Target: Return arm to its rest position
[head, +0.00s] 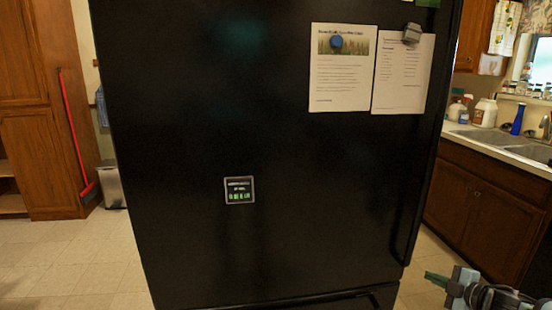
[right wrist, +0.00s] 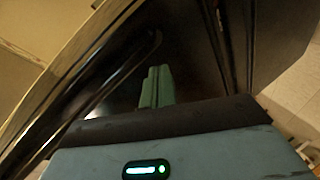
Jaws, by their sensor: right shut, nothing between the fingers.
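My right gripper (head: 437,279) shows at the lower right of the head view, with its green fingers pointing left toward the lower edge of the black fridge. In the right wrist view its two green fingers (right wrist: 156,86) lie together, shut and empty. Dark panels and a long handle-like bar stand beyond them in that view. Whether the fingers touch the fridge I cannot tell. My left gripper is not in view.
A large black fridge (head: 200,120) fills the middle of the head view. At the right are a sink (head: 500,140) and wooden cabinets (head: 475,205). A red broom (head: 75,135) and a bin (head: 111,185) stand at the left. Tiled floor (head: 75,255) is clear there.

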